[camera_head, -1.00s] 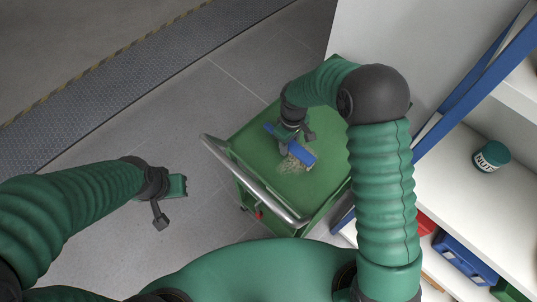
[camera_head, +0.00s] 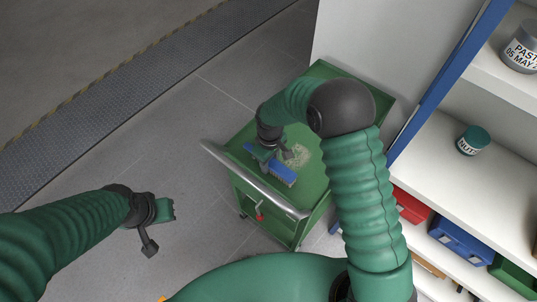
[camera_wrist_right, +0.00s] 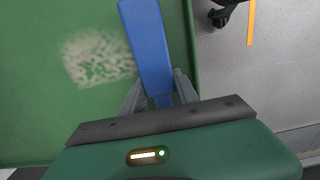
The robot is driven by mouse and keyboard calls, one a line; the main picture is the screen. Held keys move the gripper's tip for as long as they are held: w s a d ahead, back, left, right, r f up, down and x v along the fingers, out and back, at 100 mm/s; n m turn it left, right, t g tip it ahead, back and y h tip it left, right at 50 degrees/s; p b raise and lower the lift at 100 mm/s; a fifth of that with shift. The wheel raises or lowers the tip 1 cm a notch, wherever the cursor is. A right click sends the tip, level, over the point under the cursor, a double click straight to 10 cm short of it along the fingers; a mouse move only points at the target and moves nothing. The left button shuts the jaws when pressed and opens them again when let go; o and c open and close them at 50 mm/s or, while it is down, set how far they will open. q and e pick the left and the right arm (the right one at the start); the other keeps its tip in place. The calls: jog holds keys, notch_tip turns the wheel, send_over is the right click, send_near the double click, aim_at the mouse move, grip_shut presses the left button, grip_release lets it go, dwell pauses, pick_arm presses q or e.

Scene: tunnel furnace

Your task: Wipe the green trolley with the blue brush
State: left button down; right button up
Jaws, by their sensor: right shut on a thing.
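The green trolley (camera_head: 322,86) stands on the floor in front of me, with a metal push bar along its near left side. A pale dirty patch (camera_head: 301,156) is on its top; it also shows in the right wrist view (camera_wrist_right: 97,57). My right gripper (camera_head: 270,158) is shut on the blue brush (camera_head: 283,174) near the push bar, beside the patch. In the right wrist view the brush (camera_wrist_right: 148,45) sits between the fingers (camera_wrist_right: 158,90). I cannot tell whether the bristles touch the top. My left gripper (camera_head: 160,222) is over the floor, empty, its jaws apart.
A shelf unit (camera_head: 437,165) with a blue post (camera_head: 445,75) stands at the right, holding a green-lidded jar (camera_head: 473,140), a grey jar (camera_head: 522,48), and red (camera_head: 411,205) and blue (camera_head: 460,240) bins. Open floor lies left of the trolley.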

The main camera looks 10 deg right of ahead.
notch_tip(320, 180, up, 2)
jog(key=shift+a+r+p, duration=0.15)
jog(key=shift+r+p, duration=0.05)
jog(key=shift+p, duration=0.2)
jog(key=shift+r+p, duration=0.25)
jog(key=shift+p, duration=0.05)
jog(key=shift+w+d+r+p, duration=0.1)
jog(key=shift+d+r+p, duration=0.1)
jog(key=shift+r+p, duration=1.45)
jog(key=shift+r, duration=0.2)
jog(key=shift+a+r+p, duration=0.15)
jog(key=shift+r+p, duration=0.4)
jog(key=shift+r, duration=0.15)
